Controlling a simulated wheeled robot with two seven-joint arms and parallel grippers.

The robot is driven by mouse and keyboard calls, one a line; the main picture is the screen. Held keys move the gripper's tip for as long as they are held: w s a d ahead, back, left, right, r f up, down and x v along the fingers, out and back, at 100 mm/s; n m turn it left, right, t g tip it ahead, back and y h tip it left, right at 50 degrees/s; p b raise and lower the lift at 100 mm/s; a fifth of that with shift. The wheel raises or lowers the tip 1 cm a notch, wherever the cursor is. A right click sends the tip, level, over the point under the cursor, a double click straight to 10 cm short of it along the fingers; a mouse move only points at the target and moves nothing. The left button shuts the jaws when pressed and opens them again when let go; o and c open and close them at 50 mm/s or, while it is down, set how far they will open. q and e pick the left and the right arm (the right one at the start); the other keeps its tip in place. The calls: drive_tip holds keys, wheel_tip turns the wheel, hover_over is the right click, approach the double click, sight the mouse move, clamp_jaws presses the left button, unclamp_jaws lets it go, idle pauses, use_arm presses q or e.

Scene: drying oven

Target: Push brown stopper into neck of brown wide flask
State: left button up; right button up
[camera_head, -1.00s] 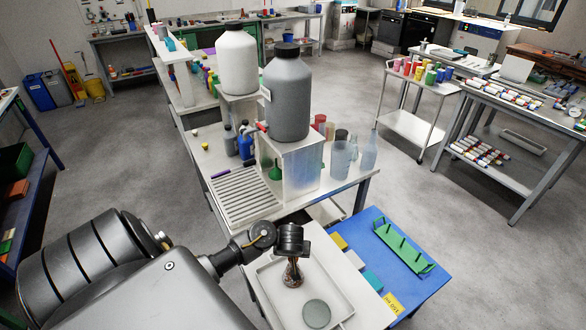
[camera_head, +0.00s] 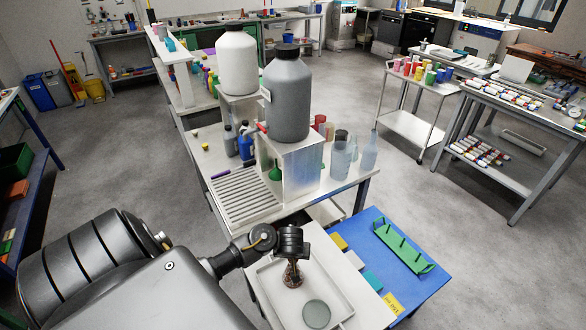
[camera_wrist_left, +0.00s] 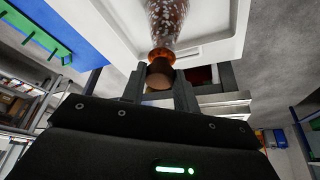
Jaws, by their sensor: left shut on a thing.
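The brown wide flask (camera_head: 292,276) stands upright in the white tray, below my left gripper. In the left wrist view its glossy, speckled body (camera_wrist_left: 168,18) and amber neck (camera_wrist_left: 162,53) show just past the fingertips. The brown stopper (camera_wrist_left: 160,75) is between the fingers of my left gripper (camera_wrist_left: 160,84), which is shut on it. The stopper lines up with the neck and appears to meet its mouth; how deep it sits I cannot tell. In the head view my left gripper (camera_head: 291,246) covers the stopper and the flask's top. My right gripper is not in view.
The white tray (camera_head: 345,307) also holds a grey-green round disc (camera_head: 316,314). Behind are a slatted rack (camera_head: 245,194) and a large grey bottle (camera_head: 288,100) on a stand.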

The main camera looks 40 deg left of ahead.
use_arm(q)
drive_tip(key=shift+f, duration=0.55)
idle(0.5)
drive_tip(key=shift+s+d+f+b, duration=0.1)
drive_tip(key=shift+f+b, duration=0.25)
idle(0.8)
drive_tip(key=o, duration=1.5)
drive_tip(key=shift+r, duration=0.1)
wheel_tip(320, 180, up, 4)
drive_tip(key=p, duration=0.4)
drive_tip(key=shift+r+p, duration=1.45)
drive_tip(key=shift+p, duration=0.5)
